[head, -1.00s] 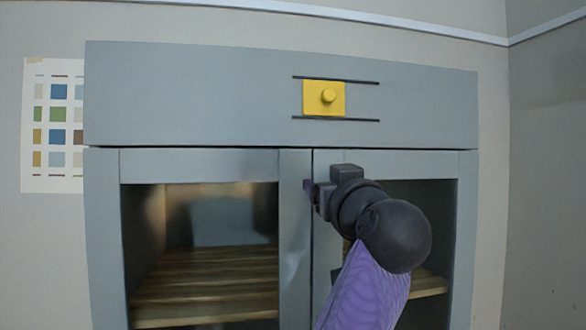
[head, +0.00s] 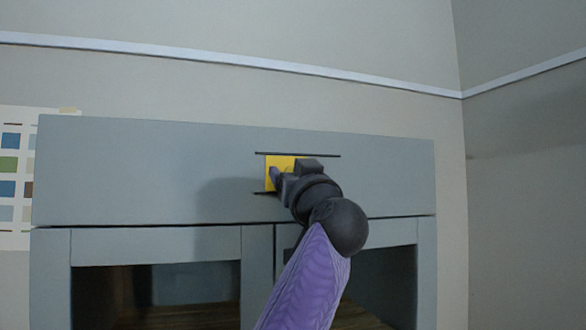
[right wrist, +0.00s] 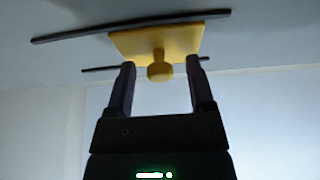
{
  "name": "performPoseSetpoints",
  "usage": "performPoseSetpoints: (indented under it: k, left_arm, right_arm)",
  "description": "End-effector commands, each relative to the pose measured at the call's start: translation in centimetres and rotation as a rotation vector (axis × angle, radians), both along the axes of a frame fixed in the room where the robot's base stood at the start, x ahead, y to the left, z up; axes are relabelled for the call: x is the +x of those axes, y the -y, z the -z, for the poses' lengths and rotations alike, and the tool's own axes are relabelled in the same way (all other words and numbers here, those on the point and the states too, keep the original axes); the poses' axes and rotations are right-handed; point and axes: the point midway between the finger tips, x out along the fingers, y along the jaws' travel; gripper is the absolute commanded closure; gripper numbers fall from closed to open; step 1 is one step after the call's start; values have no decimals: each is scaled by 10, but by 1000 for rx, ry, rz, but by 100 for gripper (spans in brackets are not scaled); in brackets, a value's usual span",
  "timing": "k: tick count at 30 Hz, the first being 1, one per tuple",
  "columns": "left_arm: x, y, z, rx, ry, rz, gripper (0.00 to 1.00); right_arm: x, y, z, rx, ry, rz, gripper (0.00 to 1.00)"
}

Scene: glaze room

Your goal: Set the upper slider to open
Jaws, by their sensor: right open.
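The upper slider is a yellow square plate (head: 273,162) between two dark horizontal rails on the cabinet's grey upper panel. In the head view my right gripper (head: 279,178) covers its lower right part and its knob. In the right wrist view the plate (right wrist: 178,40) and its round knob (right wrist: 160,72) show fully. The plate sits between the rails' ends. My right gripper (right wrist: 161,85) is open there, one finger on each side of the knob, with gaps on both sides. My left gripper is not in view.
The grey cabinet (head: 130,170) has glazed doors below the panel, with dark insides. A colour chart (head: 14,180) hangs on the wall at the left. The panel beside the slider is clear.

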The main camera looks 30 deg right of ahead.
Motion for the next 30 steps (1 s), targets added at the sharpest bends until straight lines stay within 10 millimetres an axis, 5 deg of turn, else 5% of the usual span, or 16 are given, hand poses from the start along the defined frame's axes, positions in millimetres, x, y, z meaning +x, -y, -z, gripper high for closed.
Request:
performPoseSetpoints:
  k: [2,11,30]
  left_arm:
    - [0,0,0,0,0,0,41]
    - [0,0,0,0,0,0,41]
    - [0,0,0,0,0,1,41]
  right_arm:
    - [0,0,0,0,0,0,35]
    - [0,0,0,0,0,0,99]
    - [0,0,0,0,0,0,100]
